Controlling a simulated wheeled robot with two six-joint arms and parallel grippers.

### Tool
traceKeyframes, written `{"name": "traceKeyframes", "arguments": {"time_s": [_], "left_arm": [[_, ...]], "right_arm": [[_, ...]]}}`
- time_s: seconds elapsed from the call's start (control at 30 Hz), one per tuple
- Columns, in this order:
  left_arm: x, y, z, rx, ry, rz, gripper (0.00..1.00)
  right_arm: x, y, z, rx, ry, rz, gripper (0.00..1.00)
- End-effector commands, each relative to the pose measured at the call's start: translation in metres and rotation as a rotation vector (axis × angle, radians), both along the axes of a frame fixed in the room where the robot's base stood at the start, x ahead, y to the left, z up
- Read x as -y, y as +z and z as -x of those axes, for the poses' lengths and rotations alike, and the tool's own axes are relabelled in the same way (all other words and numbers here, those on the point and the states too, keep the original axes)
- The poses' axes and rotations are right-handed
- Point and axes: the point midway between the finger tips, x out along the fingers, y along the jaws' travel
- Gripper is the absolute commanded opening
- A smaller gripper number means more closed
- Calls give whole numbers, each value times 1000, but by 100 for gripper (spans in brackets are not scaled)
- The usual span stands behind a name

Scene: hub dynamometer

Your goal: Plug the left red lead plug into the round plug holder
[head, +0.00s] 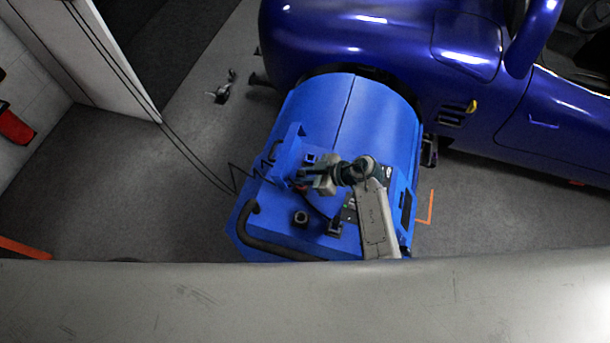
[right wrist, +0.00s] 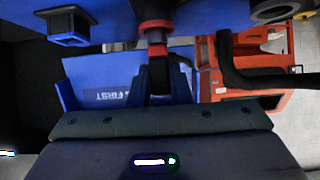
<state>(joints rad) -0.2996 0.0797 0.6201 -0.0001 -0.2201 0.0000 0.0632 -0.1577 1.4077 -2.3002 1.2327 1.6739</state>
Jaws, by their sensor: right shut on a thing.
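My right gripper (head: 305,178) reaches in from the right over the blue dynamometer (head: 365,115). In the right wrist view its dark fingers (right wrist: 158,75) are shut on the red lead plug (right wrist: 155,25), which shows a red band and a black lower part. In the head view the gripper mostly hides the plug. The round plug holder (head: 301,218) is a dark ring on the blue top, below the gripper in the picture and apart from it. A round grey ring (right wrist: 275,10), apparently this holder, is cut off at the wrist view's upper right. My left gripper is not in view.
A blue square socket (right wrist: 68,25) lies left of the plug in the wrist view. A black tube handle (head: 262,240) curves along the dynamometer's near edge. Thin black cables (head: 195,160) run to the left. A blue car (head: 400,60) stands behind.

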Motion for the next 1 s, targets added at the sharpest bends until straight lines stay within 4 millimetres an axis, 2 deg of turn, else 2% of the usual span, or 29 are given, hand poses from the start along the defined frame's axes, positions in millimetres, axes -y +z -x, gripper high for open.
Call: {"name": "traceKeyframes", "arguments": {"time_s": [0.6, 1.0], "left_arm": [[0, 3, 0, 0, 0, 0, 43], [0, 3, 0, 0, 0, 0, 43]], "right_arm": [[0, 25, 0, 1, 1, 0, 0], [0, 28, 0, 0, 0, 0, 0]]}}
